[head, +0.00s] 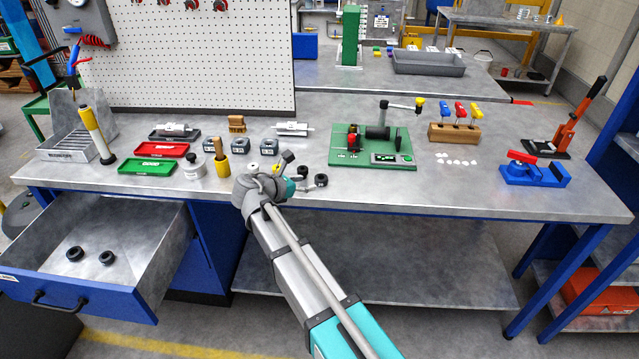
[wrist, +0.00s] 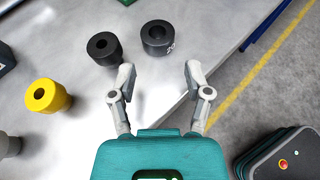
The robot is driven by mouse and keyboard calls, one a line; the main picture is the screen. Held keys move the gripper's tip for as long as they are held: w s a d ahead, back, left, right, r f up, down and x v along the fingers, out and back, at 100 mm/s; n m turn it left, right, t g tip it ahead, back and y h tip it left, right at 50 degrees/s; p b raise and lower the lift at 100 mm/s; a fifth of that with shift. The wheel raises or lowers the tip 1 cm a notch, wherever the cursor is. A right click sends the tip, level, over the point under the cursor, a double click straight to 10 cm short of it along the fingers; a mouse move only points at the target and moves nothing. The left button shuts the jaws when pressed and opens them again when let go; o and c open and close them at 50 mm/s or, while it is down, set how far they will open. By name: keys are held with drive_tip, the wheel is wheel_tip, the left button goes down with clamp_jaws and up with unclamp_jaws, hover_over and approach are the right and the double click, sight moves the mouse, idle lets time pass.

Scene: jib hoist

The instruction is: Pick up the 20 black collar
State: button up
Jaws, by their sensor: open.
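The black collar marked 20 (wrist: 158,38) stands on the grey bench top near its edge in the wrist view. It sits just beyond the gap between my fingertips, apart from them. In the head view a black collar (head: 321,180) shows just right of my gripper (head: 308,187). My gripper (wrist: 160,74) is open and empty, with one finger on each side of the gap. A second black collar (wrist: 103,48) stands to the left of the marked one; no marking is readable on it.
A yellow ring-shaped part (wrist: 46,96) stands farther left in the wrist view. A green fixture board (head: 345,150) lies behind and right of my gripper. An open drawer (head: 130,245) at left holds two black collars (head: 75,253). The bench front edge is close.

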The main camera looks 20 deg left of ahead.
sight(317, 180)
drive_tip(key=shift+w+f, duration=0.1)
idle(0.3)
drive_tip(key=shift+b+x, duration=0.95)
drive_tip(key=shift+x, duration=1.6)
clamp_jaws()
drive_tip(key=shift+r, duration=0.25)
